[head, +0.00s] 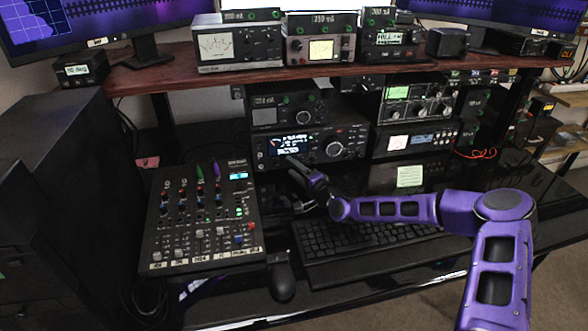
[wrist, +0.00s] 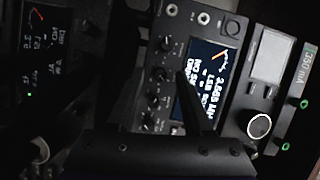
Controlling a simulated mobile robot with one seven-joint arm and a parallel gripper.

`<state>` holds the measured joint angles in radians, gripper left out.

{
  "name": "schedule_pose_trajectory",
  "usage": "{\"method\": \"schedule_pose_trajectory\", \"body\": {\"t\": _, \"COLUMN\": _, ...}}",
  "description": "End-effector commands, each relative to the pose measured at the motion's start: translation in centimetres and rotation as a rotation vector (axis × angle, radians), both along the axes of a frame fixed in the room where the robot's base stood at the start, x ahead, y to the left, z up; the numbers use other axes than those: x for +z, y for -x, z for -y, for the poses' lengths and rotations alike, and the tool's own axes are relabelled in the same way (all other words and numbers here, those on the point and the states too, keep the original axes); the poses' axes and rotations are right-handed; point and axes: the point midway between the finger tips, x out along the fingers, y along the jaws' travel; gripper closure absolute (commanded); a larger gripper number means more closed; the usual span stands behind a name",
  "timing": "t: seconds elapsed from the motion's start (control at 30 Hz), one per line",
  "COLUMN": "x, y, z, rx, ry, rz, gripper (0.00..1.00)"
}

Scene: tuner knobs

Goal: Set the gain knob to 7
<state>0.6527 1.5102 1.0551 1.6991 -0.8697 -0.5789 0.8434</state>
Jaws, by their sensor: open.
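A black radio (head: 352,151) with a lit display (head: 291,145) stands on the desk under the shelf. In the wrist view the radio front appears turned sideways, with its display (wrist: 204,85) and a column of small black knobs beside it. One knob (wrist: 157,75) shows between my fingers; another knob (wrist: 166,44) lies further up the picture. The labels are too small to read, so I cannot tell which knob is the gain knob or its setting. My gripper (head: 293,163) is open in front of the radio's lower left. In the wrist view the open gripper (wrist: 161,72) straddles the knob column; contact is unclear.
A mixer (head: 205,262) with many knobs and faders lies left of my gripper. A keyboard (head: 350,237) and mouse (head: 282,276) lie in front. Another radio (head: 285,112) sits on top, and the wooden shelf (head: 265,79) carries more devices above.

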Motion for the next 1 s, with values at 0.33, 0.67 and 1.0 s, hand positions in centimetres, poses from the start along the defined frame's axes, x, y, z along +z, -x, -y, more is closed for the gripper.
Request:
{"method": "schedule_pose_trajectory", "body": {"t": 0.33, "x": 0.2, "y": 2.0, "z": 1.7, "rx": -0.001, "ry": 0.001, "rz": -0.001, "gripper": 0.49}}
{"method": "schedule_pose_trajectory", "body": {"t": 0.67, "x": 0.7, "y": 8.3, "z": 6.8, "rx": -0.003, "ry": 0.001, "rz": 0.000, "gripper": 0.49}}
{"method": "schedule_pose_trajectory", "body": {"t": 1.0, "x": 0.9, "y": 12.9, "z": 10.3, "rx": -0.001, "ry": 0.000, "rz": 0.000, "gripper": 0.49}}
